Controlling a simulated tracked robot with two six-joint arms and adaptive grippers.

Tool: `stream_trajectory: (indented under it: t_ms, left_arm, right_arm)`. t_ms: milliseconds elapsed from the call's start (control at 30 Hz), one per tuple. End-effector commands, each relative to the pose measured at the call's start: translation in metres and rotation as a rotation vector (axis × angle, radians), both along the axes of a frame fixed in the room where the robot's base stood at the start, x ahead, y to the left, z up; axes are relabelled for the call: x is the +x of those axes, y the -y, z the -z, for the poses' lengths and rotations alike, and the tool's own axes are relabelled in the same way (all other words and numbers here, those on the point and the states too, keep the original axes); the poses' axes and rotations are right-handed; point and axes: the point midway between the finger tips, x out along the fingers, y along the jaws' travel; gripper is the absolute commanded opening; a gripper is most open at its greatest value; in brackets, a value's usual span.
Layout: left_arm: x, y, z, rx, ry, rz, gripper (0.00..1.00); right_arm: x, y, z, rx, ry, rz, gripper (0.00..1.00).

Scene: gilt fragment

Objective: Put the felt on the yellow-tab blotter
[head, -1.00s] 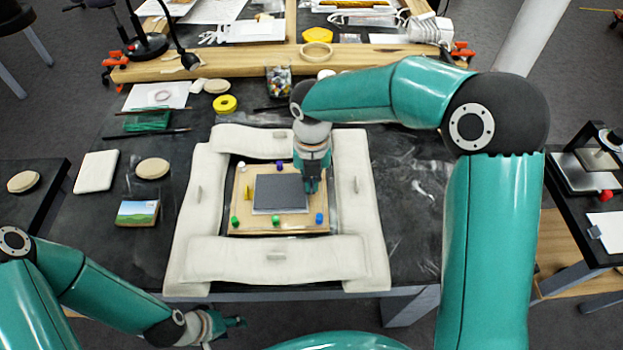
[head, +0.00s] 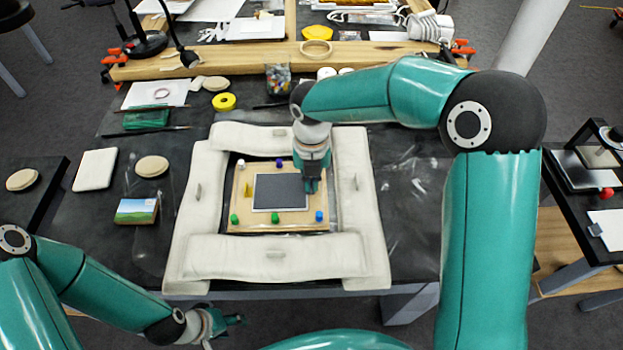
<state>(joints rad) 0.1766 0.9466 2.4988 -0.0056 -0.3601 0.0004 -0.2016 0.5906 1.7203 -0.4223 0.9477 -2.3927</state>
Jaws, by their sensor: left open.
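A dark grey square sheet with a thin pale edge (head: 279,190) lies on a wooden board (head: 297,226) in the middle of the table; it may be the felt, but I cannot tell for sure. A small yellow piece (head: 247,185) stands on the board left of the sheet. I cannot make out a blotter with a yellow tab. My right gripper (head: 312,185) points down at the sheet's right edge; its fingertips are too small to show whether they hold anything. My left gripper (head: 238,320) is open and empty, low in front of the table's edge.
Pale padded bars (head: 276,258) frame the board on all sides. Several coloured pegs (head: 275,217) stand on it. To the left are a pale square pad (head: 95,169), a round pad (head: 152,166) and a small landscape picture (head: 136,211). The table right of the frame is mostly clear.

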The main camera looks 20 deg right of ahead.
Motion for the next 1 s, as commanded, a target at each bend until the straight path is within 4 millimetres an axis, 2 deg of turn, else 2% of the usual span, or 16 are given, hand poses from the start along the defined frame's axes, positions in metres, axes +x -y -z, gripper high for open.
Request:
stream_trajectory:
  t_ms: [200,233,400,767,867,1000]
  left_arm:
    - [0.0,0.0,0.0,0.0,0.0,0.0,0.49]
    - [0.0,0.0,0.0,0.0,0.0,0.0,0.49]
    - [0.0,0.0,0.0,0.0,0.0,0.0,0.49]
    - [0.0,0.0,-0.001,0.0,0.0,0.0,0.49]
    - [0.0,0.0,-0.001,0.0,0.0,0.0,0.49]
    - [0.0,0.0,-0.001,0.0,0.0,0.0,0.49]
  right_arm:
    - [0.0,0.0,0.001,0.0,-0.001,0.0,0.0]
    - [0.0,0.0,0.001,0.0,-0.001,0.0,0.08]
    - [0.0,0.0,0.0,0.0,-0.001,0.0,0.35]
    - [0.0,0.0,-0.003,0.0,0.001,0.0,0.35]
    - [0.001,0.0,-0.011,0.0,0.004,0.001,0.35]
    - [0.001,0.001,-0.033,0.001,0.004,0.003,0.35]
